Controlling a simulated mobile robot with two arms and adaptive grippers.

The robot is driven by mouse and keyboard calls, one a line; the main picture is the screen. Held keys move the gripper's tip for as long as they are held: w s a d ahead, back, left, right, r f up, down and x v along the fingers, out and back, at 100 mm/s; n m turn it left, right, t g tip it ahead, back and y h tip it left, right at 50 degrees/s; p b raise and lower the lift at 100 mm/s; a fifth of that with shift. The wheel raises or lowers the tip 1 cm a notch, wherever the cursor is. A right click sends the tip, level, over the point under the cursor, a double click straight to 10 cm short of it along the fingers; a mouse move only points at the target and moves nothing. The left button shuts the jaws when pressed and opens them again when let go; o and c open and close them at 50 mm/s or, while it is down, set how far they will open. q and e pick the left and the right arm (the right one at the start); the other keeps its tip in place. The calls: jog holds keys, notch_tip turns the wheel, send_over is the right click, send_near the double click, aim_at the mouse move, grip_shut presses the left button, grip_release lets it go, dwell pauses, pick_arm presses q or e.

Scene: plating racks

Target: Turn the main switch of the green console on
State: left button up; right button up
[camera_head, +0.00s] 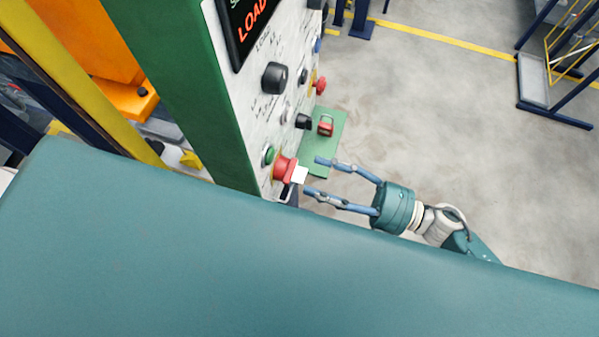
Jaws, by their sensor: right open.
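The green console (185,85) stands at the upper left, its pale control face (240,95) turned to the right. My left gripper is not in view.
A green button (267,154), a large black knob (275,77) and a smaller black knob (303,121) share the panel. A green plate (322,158) with a red part (325,125) juts out beyond. Open floor (430,110) lies to the right; a blue rack (545,85) stands farther off.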

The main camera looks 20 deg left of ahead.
jog(key=d, duration=0.6)
jog(key=shift+d+f, duration=0.15)
jog(key=shift+f, duration=0.2)
